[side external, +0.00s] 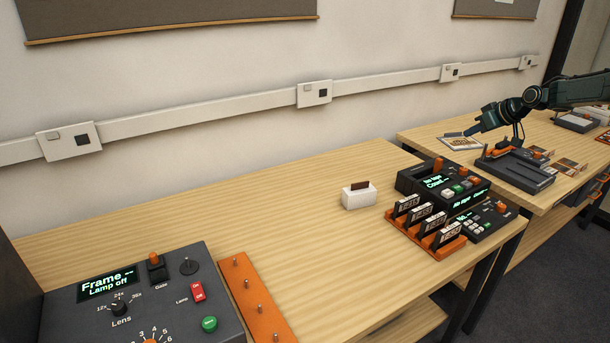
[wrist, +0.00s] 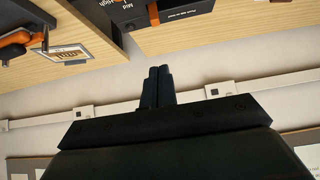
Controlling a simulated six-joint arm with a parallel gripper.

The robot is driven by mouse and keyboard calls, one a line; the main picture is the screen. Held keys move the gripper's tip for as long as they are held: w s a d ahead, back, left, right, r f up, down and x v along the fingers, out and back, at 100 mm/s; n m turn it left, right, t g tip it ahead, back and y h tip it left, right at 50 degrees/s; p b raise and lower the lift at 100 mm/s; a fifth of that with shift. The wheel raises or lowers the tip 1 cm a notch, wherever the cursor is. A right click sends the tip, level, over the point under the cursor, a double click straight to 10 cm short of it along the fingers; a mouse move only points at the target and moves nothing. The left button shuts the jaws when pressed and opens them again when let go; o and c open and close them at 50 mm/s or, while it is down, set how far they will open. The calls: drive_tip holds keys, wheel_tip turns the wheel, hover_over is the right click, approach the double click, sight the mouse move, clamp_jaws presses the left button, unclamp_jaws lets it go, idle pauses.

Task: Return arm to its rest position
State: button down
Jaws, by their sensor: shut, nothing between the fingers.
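My gripper (wrist: 157,87) shows in the wrist view with its two dark fingers together and nothing between them. In the side external view my gripper (side external: 466,133) is at the far right, held above the far table and pointing left. A flat card with a brown picture (side external: 461,144) lies just below and beyond the fingertips. I cannot tell from this view whether they touch. In the wrist view a similar framed card (wrist: 66,54) lies on the wood at upper left, apart from the fingers.
A dark device with an orange lever (side external: 515,170) stands below my arm. A console (side external: 443,185) and an orange rack of labelled cards (side external: 428,232) stand on the near table (side external: 330,240). A larger console (side external: 140,300) is front left. The near table's middle is clear.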

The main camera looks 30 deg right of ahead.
drive_tip(key=s+a+r+g, duration=0.1)
drive_tip(key=s+a+r, duration=0.35)
drive_tip(key=a, duration=0.45)
drive_tip(key=s+a+r, duration=0.3)
drive_tip(key=a+r, duration=0.2)
drive_tip(key=a, duration=0.3)
drive_tip(key=s+a+r+g, duration=0.1)
drive_tip(key=s+a+r, duration=0.35)
drive_tip(key=a, duration=0.45)
drive_tip(key=s+a+f, duration=0.1)
drive_tip(key=s+a, duration=0.3)
drive_tip(key=s, duration=0.4)
drive_tip(key=s+a+f+g, duration=0.1)
drive_tip(key=s+a, duration=0.3)
drive_tip(key=s, duration=0.5)
drive_tip(key=s+a+f, duration=0.2)
drive_tip(key=s+a, duration=0.2)
drive_tip(key=s, duration=0.4)
drive_tip(key=shift+s+a, duration=0.2)
drive_tip(key=shift+s, duration=0.2)
